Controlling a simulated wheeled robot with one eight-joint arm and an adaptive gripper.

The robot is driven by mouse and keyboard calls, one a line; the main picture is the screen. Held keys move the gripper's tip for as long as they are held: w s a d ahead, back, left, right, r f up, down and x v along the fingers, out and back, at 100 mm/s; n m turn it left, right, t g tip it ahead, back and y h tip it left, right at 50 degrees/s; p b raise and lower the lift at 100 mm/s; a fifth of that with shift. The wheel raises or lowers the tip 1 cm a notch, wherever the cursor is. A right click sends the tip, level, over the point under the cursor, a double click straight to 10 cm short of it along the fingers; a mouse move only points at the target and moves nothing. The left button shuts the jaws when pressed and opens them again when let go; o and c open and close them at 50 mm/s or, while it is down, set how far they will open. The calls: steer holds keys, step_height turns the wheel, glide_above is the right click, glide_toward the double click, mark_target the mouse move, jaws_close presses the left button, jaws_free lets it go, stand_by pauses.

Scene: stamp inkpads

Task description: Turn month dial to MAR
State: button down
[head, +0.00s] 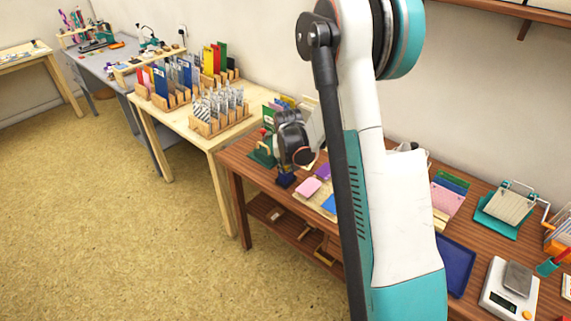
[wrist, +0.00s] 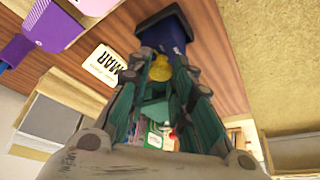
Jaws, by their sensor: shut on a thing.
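A dark blue stamp block (wrist: 166,28) stands on the brown table at the top of the wrist view. It also shows below my gripper in the head view (head: 286,180). A yellow knob-like part (wrist: 160,69), which looks like the dial, sits at its near side. My gripper (wrist: 163,62) has its teal fingers shut around this yellow part. In the head view my gripper (head: 287,168) is at the left end of the brown table, its fingers mostly hidden. A cream card (wrist: 106,66) marked MAR lies beside the block. The dial's own month marking cannot be read.
Purple (head: 322,171) and pink (head: 309,187) pads lie right of the block. A green tool with a red knob (head: 265,147) stands just left of my gripper. My arm hides the table's middle. The floor (head: 130,225) in front is clear.

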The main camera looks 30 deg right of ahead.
steer(key=n, duration=0.2)
steer(key=n+y, duration=0.1)
steer(key=n, duration=0.1)
steer(key=n+y, duration=0.1)
steer(key=shift+s+d+n+b, duration=0.1)
steer(key=shift+d+n+b, duration=0.15)
steer(key=shift+n+b, duration=0.15)
stand_by(0.4)
steer(key=c, duration=1.4)
jaws_free()
steer(key=shift+r, duration=0.1)
steer(key=v, duration=1.1)
steer(key=shift+s+d+r, duration=0.2)
steer(key=shift+s+r, duration=0.1)
steer(key=shift+a, duration=0.1)
